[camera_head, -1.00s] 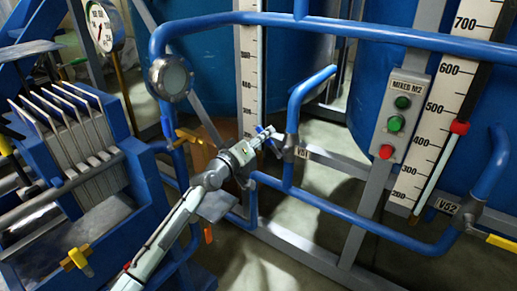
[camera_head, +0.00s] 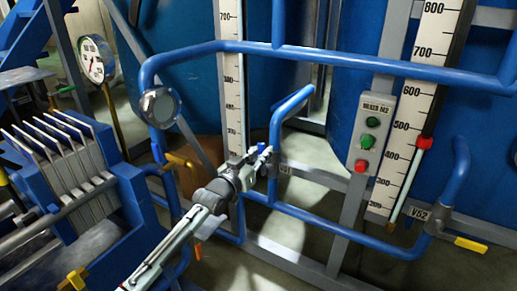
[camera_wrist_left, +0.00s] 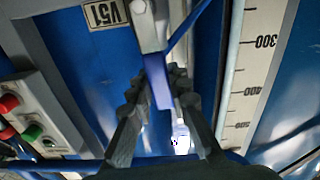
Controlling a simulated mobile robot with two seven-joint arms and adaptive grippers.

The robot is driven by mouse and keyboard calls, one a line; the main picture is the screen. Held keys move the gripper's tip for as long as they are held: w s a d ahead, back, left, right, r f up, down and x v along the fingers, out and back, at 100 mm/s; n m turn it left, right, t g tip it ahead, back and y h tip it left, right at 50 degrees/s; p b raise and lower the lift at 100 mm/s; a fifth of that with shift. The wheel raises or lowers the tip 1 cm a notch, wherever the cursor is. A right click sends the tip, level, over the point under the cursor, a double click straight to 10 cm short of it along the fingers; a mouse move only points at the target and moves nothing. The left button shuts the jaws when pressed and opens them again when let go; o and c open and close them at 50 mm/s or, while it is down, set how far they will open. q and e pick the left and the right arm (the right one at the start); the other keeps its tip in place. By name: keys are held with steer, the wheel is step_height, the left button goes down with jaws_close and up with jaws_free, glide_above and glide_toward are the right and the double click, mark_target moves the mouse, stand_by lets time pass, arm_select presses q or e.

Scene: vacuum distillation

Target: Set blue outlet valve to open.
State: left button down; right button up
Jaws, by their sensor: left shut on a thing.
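My left gripper (camera_head: 262,154) reaches in from the lower left to the valve beside the blue bent pipe (camera_head: 275,130). In the left wrist view its dark ribbed fingers (camera_wrist_left: 158,88) are shut on the blue valve handle (camera_wrist_left: 160,72), a flat lever lying between them. The metal valve body (camera_wrist_left: 148,22) is just beyond the fingertips, with a tag (camera_wrist_left: 109,13) reading V51 next to it. In the head view the gripper mostly hides the handle, so its exact angle is hard to tell there. My right gripper is not in view.
A round gauge (camera_head: 95,59) and blue plated machine (camera_head: 75,175) are at the left.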

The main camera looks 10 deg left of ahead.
arm_select(q)
steer(key=shift+s+d+m, duration=0.1)
steer(key=shift+d+m, duration=0.1)
steer(key=shift+m, duration=0.1)
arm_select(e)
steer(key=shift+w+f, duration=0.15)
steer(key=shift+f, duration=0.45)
arm_select(q)
steer(key=c, duration=1.4)
jaws_free()
steer(key=v, duration=1.2)
